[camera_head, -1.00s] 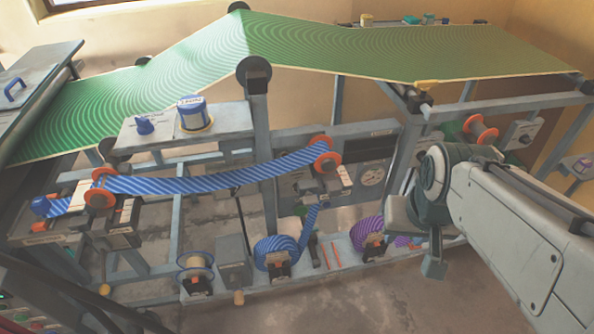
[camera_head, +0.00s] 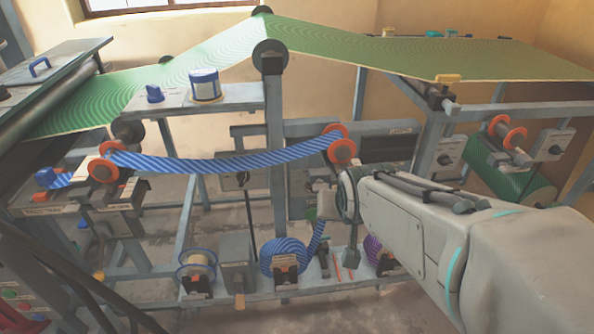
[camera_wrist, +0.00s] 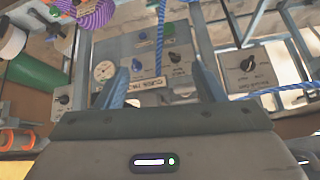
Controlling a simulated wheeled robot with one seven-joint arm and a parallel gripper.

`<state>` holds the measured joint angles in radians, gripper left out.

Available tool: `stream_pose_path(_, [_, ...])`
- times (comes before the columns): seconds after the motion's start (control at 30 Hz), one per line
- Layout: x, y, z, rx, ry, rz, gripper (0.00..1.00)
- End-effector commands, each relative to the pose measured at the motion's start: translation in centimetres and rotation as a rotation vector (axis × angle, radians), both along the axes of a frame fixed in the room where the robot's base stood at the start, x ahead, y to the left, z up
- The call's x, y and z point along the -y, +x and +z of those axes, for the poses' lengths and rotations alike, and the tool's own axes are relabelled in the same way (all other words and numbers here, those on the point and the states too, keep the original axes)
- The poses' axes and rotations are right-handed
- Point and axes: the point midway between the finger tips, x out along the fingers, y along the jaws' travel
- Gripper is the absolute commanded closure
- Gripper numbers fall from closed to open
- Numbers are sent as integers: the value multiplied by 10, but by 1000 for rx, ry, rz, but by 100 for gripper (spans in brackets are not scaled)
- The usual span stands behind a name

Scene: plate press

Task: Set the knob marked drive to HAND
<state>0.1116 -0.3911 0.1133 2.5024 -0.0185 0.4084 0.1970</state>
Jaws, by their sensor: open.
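I cannot read a drive or HAND mark in any view, so I cannot tell which knob is the drive knob. In the wrist view a grey panel (camera_wrist: 124,50) lies beyond and between my fingers, with a dark knob (camera_wrist: 175,58), a blue knob (camera_wrist: 140,58) and a round dial (camera_wrist: 103,71). A second panel with a dark pointer knob (camera_wrist: 248,63) is to the right, and a small dark knob (camera_wrist: 64,99) is at left. My gripper (camera_wrist: 163,78) is open and empty, apart from all knobs. In the head view my gripper (camera_head: 350,256) points down, and my arm hides the panel behind it.
A blue striped web (camera_head: 225,165) runs over orange-flanged rollers in front of the frame. Blue striped (camera_head: 285,254) and purple (camera_head: 372,247) rolls sit on the low shelf. Further panels with dark knobs stand at right (camera_head: 446,160) and far right (camera_head: 555,149). A green web (camera_head: 400,52) spans above.

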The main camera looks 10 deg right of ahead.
Motion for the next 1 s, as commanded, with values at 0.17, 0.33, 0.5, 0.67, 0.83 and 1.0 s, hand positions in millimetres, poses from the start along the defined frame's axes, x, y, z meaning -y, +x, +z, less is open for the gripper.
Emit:
stream_pose_path(0.17, [1,37,-60,166,30,-45,37])
stream_pose_path(0.33, [0,68,-95,327,72,-79,37])
stream_pose_path(0.5, [0,94,-129,488,128,-106,37])
stream_pose_path(0.67, [0,114,-158,637,192,-122,37])
stream_pose_path(0.83, [-1,129,-183,785,266,-131,37])
stream_pose_path(1.0, [-2,137,-196,892,324,-131,37])
